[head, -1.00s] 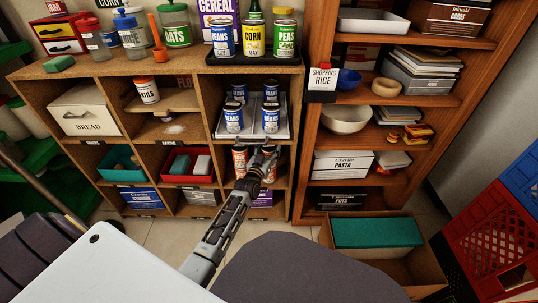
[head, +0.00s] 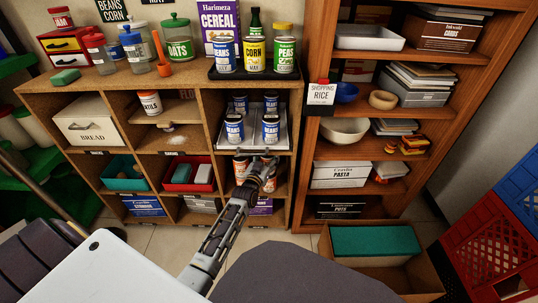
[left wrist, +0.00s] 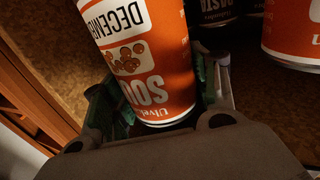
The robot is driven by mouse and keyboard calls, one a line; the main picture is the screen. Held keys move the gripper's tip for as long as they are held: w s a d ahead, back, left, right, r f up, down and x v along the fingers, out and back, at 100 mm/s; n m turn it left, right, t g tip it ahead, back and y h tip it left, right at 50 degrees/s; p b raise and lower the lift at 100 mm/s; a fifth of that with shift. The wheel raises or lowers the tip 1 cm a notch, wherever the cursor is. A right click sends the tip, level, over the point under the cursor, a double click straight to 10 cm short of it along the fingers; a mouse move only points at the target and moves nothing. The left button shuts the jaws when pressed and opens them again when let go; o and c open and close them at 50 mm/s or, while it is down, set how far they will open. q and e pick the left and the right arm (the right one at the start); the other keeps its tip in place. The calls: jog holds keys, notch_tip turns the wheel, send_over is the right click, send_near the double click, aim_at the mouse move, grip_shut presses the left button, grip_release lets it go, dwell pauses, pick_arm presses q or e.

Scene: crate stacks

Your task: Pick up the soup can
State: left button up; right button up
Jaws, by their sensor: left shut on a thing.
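The soup can (left wrist: 150,60) has an orange and white label and appears upside down in the left wrist view. My left gripper (left wrist: 160,105) has a finger on each side of it and is shut on it. In the head view my left gripper (head: 263,163) reaches into the cubby below the tray of blue cans. Orange cans (head: 240,166) show there, partly hidden by the gripper. A second orange can (left wrist: 292,32) stands to the right in the left wrist view. My right gripper is in neither view.
The cubby's shelf board and a tray of blue bean cans (head: 248,138) sit just above the gripper. A purple box (head: 261,207) is in the cubby below. A brown bookcase (head: 301,180) stands close on the right, with an open box (head: 425,275) on the floor.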

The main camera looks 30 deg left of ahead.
pick_arm(q)
jog(key=s+d+p, duration=0.1)
jog(key=s+p, duration=0.4)
jog(key=s, duration=1.1)
jog(key=shift+s+d+r, duration=0.15)
jog(key=shift+d, duration=0.2)
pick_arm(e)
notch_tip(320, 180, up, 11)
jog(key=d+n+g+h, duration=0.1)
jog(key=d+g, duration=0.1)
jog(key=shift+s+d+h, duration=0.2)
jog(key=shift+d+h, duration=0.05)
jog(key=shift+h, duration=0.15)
